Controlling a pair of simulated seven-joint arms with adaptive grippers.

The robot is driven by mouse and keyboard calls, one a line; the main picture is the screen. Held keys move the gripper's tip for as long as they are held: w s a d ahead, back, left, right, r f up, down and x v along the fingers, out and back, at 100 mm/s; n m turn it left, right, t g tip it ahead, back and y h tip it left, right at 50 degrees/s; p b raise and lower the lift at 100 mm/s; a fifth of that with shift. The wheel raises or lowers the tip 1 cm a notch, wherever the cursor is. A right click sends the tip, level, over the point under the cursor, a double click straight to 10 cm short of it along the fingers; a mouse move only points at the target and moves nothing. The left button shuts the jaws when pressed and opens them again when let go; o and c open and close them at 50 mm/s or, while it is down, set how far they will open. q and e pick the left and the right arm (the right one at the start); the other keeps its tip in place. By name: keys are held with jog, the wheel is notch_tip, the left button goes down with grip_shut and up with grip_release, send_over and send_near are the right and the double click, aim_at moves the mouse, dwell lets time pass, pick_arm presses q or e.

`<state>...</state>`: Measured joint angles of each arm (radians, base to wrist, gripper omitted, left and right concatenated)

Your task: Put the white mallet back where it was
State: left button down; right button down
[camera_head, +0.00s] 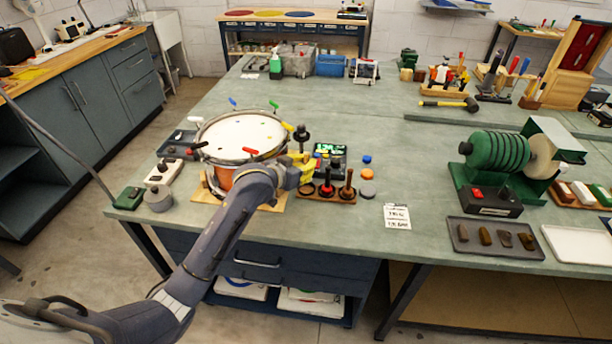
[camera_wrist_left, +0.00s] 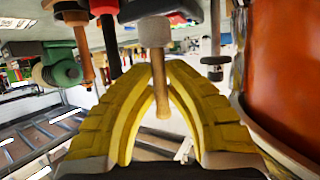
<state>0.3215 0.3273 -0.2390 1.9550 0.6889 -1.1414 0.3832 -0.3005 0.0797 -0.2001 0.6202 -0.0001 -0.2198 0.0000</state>
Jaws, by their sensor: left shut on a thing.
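The white mallet (camera_wrist_left: 155,33) has a pale grey-white head and a short wooden handle. My left gripper (camera_head: 304,167) has yellow fingers and is shut on the handle, as the left wrist view (camera_wrist_left: 160,84) shows. That view appears upside down, so the head hangs below the fingers. In the head view I cannot make the mallet out behind the gripper. Whether the mallet head touches the rack is unclear. My right gripper is not in view.
The drum (camera_head: 242,134) with a white skin stands beside the gripper; its orange shell (camera_wrist_left: 292,60) is close in the left wrist view. A device with a green display (camera_head: 329,149) is behind the rack. A paper card (camera_head: 397,216) lies to the right. The bench middle is clear.

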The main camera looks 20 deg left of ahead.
pick_arm(q)
jog(key=shift+f, duration=2.2)
jog(key=shift+f, duration=0.15)
jog(key=c, duration=1.5)
grip_release()
jog(key=v, duration=1.2)
